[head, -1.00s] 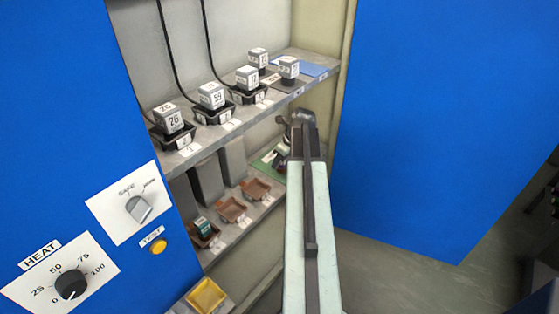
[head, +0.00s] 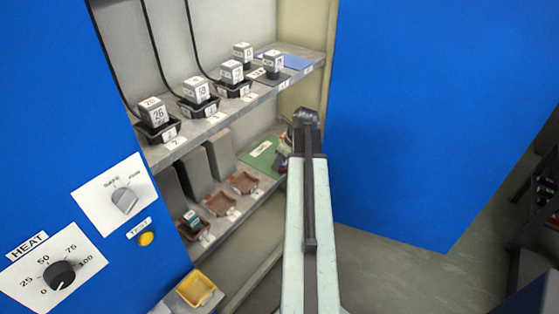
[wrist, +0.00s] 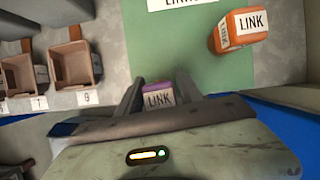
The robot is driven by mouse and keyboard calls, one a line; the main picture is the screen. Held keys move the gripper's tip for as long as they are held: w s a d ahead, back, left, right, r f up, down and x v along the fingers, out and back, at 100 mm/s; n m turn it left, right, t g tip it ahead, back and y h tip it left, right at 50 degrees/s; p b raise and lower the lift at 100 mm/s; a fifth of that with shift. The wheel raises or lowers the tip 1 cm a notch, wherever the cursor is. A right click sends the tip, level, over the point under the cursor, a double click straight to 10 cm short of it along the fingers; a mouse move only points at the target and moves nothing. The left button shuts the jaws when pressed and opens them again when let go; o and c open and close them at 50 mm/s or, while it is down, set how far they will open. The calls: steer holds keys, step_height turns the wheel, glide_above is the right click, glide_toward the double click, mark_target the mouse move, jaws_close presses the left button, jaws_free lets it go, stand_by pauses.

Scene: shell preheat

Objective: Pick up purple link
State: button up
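The purple link (wrist: 157,98), a small block with a purple top and a white LINK label, shows in the wrist view at the near edge of the green mat. My gripper (wrist: 159,78) has one finger on each side of it. The fingers look open around the block, with narrow gaps; contact is hard to tell. The block's lower part is hidden by my gripper's body. In the head view my arm reaches to the lower shelf's right end, and my gripper hides most of what is there.
An orange link (wrist: 240,31) sits on the green mat (wrist: 205,55), right of my gripper. Brown trays (wrist: 73,64) stand to the left. In the head view the upper shelf (head: 225,118) with several numbered blocks hangs above, and a blue door (head: 430,110) stands at right.

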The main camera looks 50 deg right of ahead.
steer(key=shift+o, duration=0.7)
steer(key=p+v, duration=0.6)
steer(key=v, duration=0.1)
steer(key=shift+r+p, duration=0.15)
steer(key=shift+p, duration=0.25)
steer(key=shift+s+r+p, duration=0.2)
steer(key=shift+r+p, duration=0.1)
steer(key=shift+f, duration=0.1)
